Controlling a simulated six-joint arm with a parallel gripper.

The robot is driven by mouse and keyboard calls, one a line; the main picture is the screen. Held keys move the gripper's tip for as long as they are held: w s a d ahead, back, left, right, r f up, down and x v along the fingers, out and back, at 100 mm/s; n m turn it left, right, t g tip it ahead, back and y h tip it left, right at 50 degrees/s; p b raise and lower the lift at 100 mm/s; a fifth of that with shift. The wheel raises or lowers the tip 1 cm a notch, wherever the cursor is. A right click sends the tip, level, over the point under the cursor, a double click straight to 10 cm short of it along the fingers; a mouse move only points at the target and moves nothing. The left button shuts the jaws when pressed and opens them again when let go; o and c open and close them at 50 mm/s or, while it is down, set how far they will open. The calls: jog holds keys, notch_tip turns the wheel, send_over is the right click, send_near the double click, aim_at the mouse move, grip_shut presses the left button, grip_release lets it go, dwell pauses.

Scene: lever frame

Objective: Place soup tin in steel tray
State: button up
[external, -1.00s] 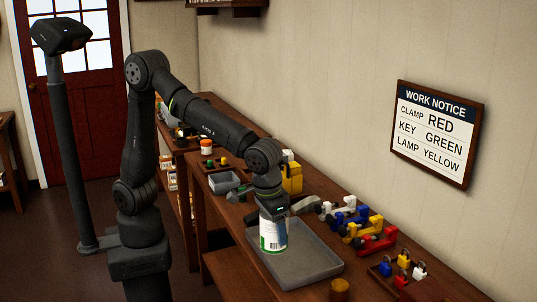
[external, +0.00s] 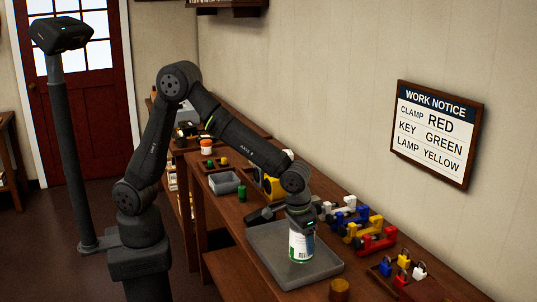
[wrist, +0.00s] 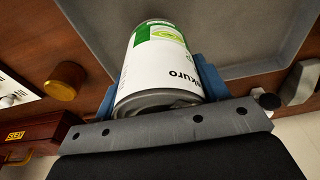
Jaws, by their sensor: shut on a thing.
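The soup tin (external: 301,243) is white with green bands and stands upright in my gripper (external: 300,229). In the wrist view the tin (wrist: 165,66) sits between the two blue fingers of my gripper (wrist: 160,82), which are shut on it. The steel tray (external: 271,262) is grey, shallow and rectangular, on the bench; its floor also shows in the wrist view (wrist: 240,35). The tin is over the tray's right part, within its rim. I cannot tell whether its base touches the tray floor.
Coloured clamps (external: 368,232) stand in a row behind the tray. Padlocks (external: 403,270) sit in a wooden box at right. A brass-coloured knob (external: 340,289) is by the tray's near right corner.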

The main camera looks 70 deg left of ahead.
aim_at(302, 247)
jog(key=shift+f, duration=1.35)
jog(key=shift+f, duration=0.1)
jog(key=o, duration=1.3)
jog(key=shift+f, duration=0.1)
jog(key=r, duration=0.4)
jog(key=s+r, duration=0.1)
jog(key=r, duration=0.3)
jog(key=s+r, duration=0.1)
jog(key=r, duration=0.3)
jog(key=shift+r, duration=0.15)
